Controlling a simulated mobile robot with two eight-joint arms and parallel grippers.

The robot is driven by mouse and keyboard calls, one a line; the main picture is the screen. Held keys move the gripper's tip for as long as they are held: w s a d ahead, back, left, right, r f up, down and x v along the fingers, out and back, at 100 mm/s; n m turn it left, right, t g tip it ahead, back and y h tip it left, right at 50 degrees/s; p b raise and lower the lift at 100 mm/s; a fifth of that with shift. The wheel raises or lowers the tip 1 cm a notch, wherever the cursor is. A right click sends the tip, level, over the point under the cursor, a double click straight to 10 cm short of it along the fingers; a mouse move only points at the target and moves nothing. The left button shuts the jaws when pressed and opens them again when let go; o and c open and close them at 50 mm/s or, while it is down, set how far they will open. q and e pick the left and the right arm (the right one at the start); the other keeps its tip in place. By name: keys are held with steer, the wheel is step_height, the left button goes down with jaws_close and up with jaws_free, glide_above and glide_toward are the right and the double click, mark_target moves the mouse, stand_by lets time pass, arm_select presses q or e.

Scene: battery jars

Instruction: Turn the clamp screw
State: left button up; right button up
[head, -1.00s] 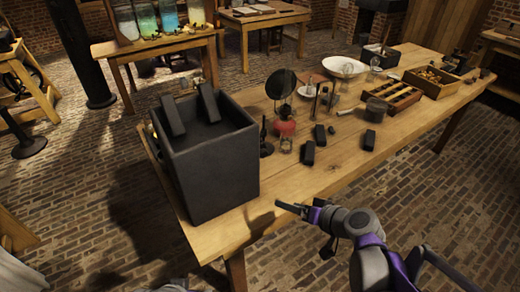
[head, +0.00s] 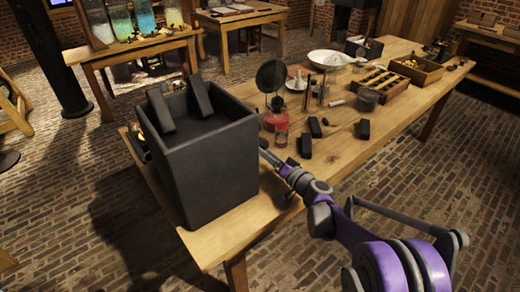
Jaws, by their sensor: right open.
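I cannot make out a clamp screw in the head view; it is too small to tell or hidden. A large dark square jar (head: 207,165) stands on the near left end of the wooden table (head: 240,225). Two dark plates, a left one (head: 160,110) and a right one (head: 201,97), stick up from its top. My right gripper (head: 265,150) is just right of the jar's right side in the picture, pointing away from me over the table. It is open, and I see nothing held in it. My left gripper is out of view.
Several dark blocks (head: 306,145) lie beyond my right gripper. A red-based lamp (head: 275,121) and a round dark disc (head: 270,76) stand near them. A slotted wooden tray (head: 383,85), a white bowl (head: 328,60) and a wooden crate (head: 416,70) are farther back.

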steer(key=shift+x, duration=1.85)
jaws_close()
